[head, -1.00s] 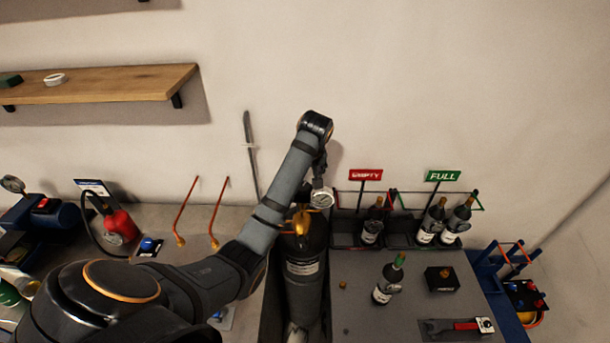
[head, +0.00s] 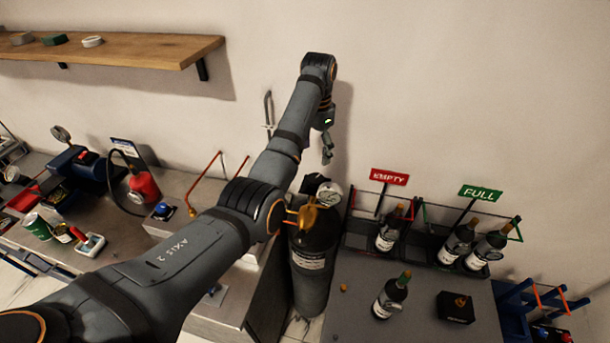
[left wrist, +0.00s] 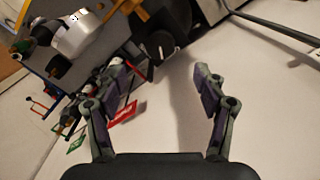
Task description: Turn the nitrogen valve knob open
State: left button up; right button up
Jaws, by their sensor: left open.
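A dark gas cylinder (head: 313,265) stands upright with a brass fitting (head: 308,216) and a round white-faced gauge (head: 330,194) at its top. A black part (head: 314,183) behind the gauge may be the valve knob; I cannot tell for sure. My left gripper (head: 327,154) is above and behind the cylinder top, near the wall, pointing down. In the left wrist view its two fingers (left wrist: 160,78) are spread with nothing between them. My right gripper is out of view.
Right of the cylinder, wine bottles stand in racks under EMPTY (head: 390,177) and FULL (head: 481,193) signs. A loose bottle (head: 391,297) and a black box (head: 456,307) are on the grey table. Copper pipes (head: 205,178) rise left of my arm.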

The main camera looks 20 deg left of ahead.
pick_arm(q)
jog(key=b, duration=0.5)
send_over(315, 178)
notch_tip(315, 178, down, 6)
jog(key=shift+s+a+r, duration=0.1)
jog(key=shift+s+r, duration=0.05)
jog(key=shift+r, duration=0.1)
notch_tip(315, 178, down, 4)
jog(key=shift+f+p, duration=0.1)
jog(key=shift+p, duration=0.5)
jog(key=shift+f, duration=0.35)
jog(key=c, duration=1.1)
jog(key=shift+c, duration=0.2)
